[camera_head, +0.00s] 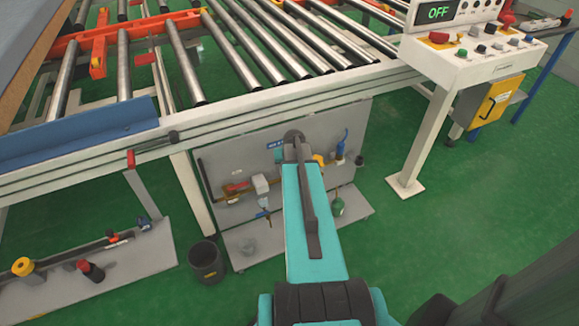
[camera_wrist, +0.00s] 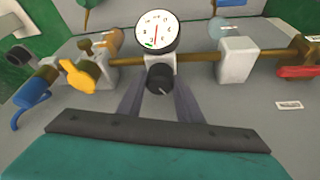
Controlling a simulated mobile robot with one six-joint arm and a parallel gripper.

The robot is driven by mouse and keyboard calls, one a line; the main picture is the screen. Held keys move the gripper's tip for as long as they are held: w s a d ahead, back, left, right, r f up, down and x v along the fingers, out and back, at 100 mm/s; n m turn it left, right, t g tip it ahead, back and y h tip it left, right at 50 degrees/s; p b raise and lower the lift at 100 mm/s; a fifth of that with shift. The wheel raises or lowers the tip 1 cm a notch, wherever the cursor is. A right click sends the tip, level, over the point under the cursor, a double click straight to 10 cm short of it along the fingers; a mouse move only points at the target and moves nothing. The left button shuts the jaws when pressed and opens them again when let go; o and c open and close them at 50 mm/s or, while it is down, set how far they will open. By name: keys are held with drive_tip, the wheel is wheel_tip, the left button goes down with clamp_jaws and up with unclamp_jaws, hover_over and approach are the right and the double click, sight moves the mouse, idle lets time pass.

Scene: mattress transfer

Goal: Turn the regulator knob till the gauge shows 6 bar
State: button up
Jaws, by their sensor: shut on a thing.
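The regulator knob (camera_wrist: 159,79) is a small black round knob with a pale mark, below the gauge in the wrist view. The gauge (camera_wrist: 157,31) has a white round face with a dark rim and a thin red needle; its numbers are too small to read surely. My gripper (camera_wrist: 160,88) has its two grey fingers on either side of the knob, shut on it. In the head view my gripper (camera_head: 294,142) reaches the grey panel (camera_head: 300,125) under the conveyor, and my arm hides the knob and gauge there.
A brass pipe (camera_wrist: 195,60) runs across the panel. A yellow handle (camera_wrist: 77,76) and a blue lever (camera_wrist: 32,98) sit left of the knob; a white block (camera_wrist: 236,60) and red handle (camera_wrist: 298,71) sit right. The roller conveyor (camera_head: 240,45) is above; a black bucket (camera_head: 206,261) stands on the floor.

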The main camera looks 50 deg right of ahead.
drive_tip(key=o, duration=1)
drive_tip(key=shift+o, duration=0.2)
drive_tip(key=v, duration=1.4)
drive_tip(key=shift+p, duration=0.45)
